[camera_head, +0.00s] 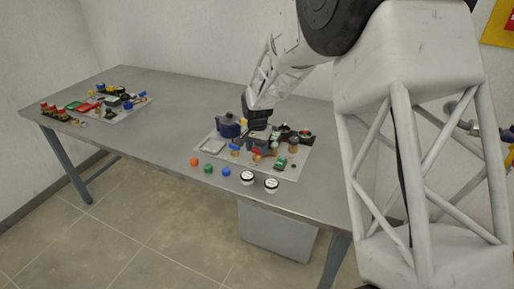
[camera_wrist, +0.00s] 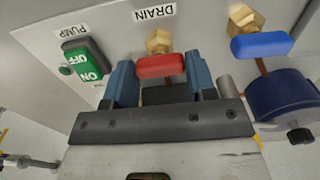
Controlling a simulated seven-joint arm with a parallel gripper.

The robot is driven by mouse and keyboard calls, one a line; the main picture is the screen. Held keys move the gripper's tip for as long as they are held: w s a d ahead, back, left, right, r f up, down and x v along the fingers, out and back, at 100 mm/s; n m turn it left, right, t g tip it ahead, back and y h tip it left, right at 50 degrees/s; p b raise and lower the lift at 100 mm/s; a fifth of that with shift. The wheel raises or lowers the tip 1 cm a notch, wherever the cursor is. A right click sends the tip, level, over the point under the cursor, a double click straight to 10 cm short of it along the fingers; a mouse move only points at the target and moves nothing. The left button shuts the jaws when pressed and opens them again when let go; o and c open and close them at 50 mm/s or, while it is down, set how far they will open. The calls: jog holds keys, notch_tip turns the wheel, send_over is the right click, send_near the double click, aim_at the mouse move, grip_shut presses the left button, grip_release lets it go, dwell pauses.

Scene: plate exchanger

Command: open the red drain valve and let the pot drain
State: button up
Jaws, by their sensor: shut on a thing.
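The red drain valve handle (camera_wrist: 161,66) shows in the wrist view below a brass fitting (camera_wrist: 158,41), beside the DRAIN label (camera_wrist: 154,13). My gripper (camera_wrist: 162,72) has its two blue fingers on either side of the red handle, shut on it. In the head view, my gripper (camera_head: 258,134) is low over the exchanger board, and the red handle (camera_head: 257,152) shows just below it. The dark blue pot (camera_head: 228,127) stands left of my gripper with its lid on; it also shows at the right of the wrist view (camera_wrist: 275,97). Its liquid level is hidden.
A blue valve handle (camera_wrist: 261,45) is close to my right finger in the wrist view. A green PUMP switch (camera_wrist: 86,60) is at the left. Coloured caps and two round gauges (camera_head: 247,178) lie along the table's front edge. The table's middle (camera_head: 170,115) is clear.

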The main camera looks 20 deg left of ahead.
jog(key=shift+n, duration=0.3)
jog(key=n, duration=0.8)
jog(key=shift+n, duration=0.3)
jog(key=n, duration=0.4)
jog(key=shift+r+n, duration=0.1)
jog(key=shift+n, duration=0.2)
jog(key=n, duration=0.4)
jog(key=o, duration=0.9)
jog(key=shift+o, duration=0.2)
